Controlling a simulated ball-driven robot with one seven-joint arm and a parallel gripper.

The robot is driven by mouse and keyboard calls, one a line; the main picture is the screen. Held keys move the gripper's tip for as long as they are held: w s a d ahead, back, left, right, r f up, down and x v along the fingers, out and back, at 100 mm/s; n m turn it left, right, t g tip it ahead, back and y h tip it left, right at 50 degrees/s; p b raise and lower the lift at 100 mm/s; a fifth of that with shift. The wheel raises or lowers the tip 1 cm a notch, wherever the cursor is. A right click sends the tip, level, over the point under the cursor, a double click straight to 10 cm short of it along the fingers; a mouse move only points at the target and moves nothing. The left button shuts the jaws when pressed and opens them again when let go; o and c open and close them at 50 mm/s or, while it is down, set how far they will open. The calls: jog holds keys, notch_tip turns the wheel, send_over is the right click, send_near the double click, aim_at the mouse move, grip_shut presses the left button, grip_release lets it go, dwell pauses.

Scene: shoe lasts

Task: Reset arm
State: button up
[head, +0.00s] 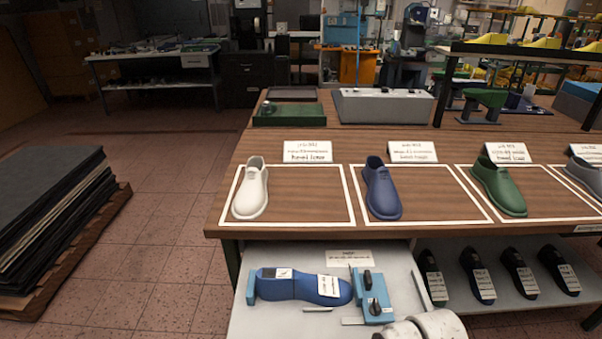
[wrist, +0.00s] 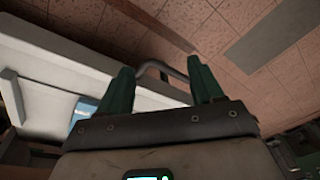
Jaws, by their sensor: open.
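My gripper (wrist: 159,64) shows in the wrist view with its two green fingers spread apart and nothing gripped. A curved grey bar handle (wrist: 160,66) appears between the fingertips; I cannot tell whether they touch it. A pale surface (wrist: 50,85) with a bit of blue on it lies to the left there. In the head view my gripper cannot be made out; rounded white parts at the bottom edge look like my arm, over the pale pull-out tray (head: 258,322). A blue shoe last (head: 305,285) lies on that tray beside a blue clamp (head: 372,296).
A wooden table (head: 300,143) carries white, blue and green shoes (head: 251,190) in white-outlined areas with label cards. Several black lasts (head: 477,275) stand on a lower shelf at right. A stack of dark sheets (head: 50,215) is at left. Tiled floor between is clear.

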jog(key=s+d+m+h, duration=0.1)
jog(key=s+d+m, duration=0.4)
jog(key=s, duration=0.5)
jog(key=s+d+m+h, duration=0.1)
jog(key=s+d+m, duration=0.3)
jog(key=s, duration=0.7)
jog(key=shift+d+r+m, duration=0.35)
jog(key=shift+d+m, duration=0.05)
